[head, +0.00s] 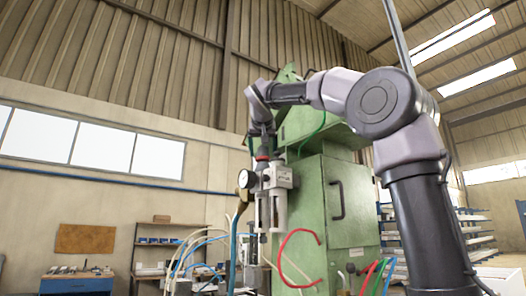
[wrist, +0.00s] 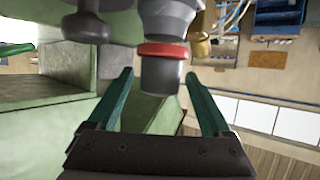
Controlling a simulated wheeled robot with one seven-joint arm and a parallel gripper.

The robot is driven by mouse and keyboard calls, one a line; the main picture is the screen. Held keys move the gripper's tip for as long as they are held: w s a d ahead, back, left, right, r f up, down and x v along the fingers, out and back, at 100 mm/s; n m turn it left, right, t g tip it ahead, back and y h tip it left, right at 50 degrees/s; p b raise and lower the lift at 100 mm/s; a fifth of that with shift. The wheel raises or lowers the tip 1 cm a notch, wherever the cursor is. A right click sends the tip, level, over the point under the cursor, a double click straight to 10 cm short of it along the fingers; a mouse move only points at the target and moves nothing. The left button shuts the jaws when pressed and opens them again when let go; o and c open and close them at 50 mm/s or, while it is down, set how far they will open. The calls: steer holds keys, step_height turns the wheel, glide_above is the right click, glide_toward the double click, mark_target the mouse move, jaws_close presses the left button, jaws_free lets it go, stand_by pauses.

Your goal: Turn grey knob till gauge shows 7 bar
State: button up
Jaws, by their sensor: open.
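The grey knob (wrist: 160,76) is a dark cylinder with a red ring (wrist: 162,50) beside it, on top of a pale regulator body (head: 278,177). My gripper (wrist: 159,73) is open, with one teal finger on each side of the knob and a visible gap on both sides. In the head view my gripper (head: 263,145) points down over the red ring, and the knob is mostly hidden there. The round white-faced gauge (head: 246,179) is on the left of the regulator; its needle and numbers are too small to read.
A green machine cabinet (head: 350,205) with a dark handle stands right behind the regulator. A brass fitting (wrist: 200,46) is close to the knob. Red, blue and white hoses hang below. A blue workbench (head: 75,282) is far back left.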

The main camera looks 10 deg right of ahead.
jaws_close()
steer(key=shift+d+n+y, duration=0.1)
steer(key=shift+n+y, duration=0.8)
steer(key=shift+y, duration=0.1)
steer(key=shift+n+y, duration=0.7)
steer(key=shift+y, duration=0.2)
jaws_free()
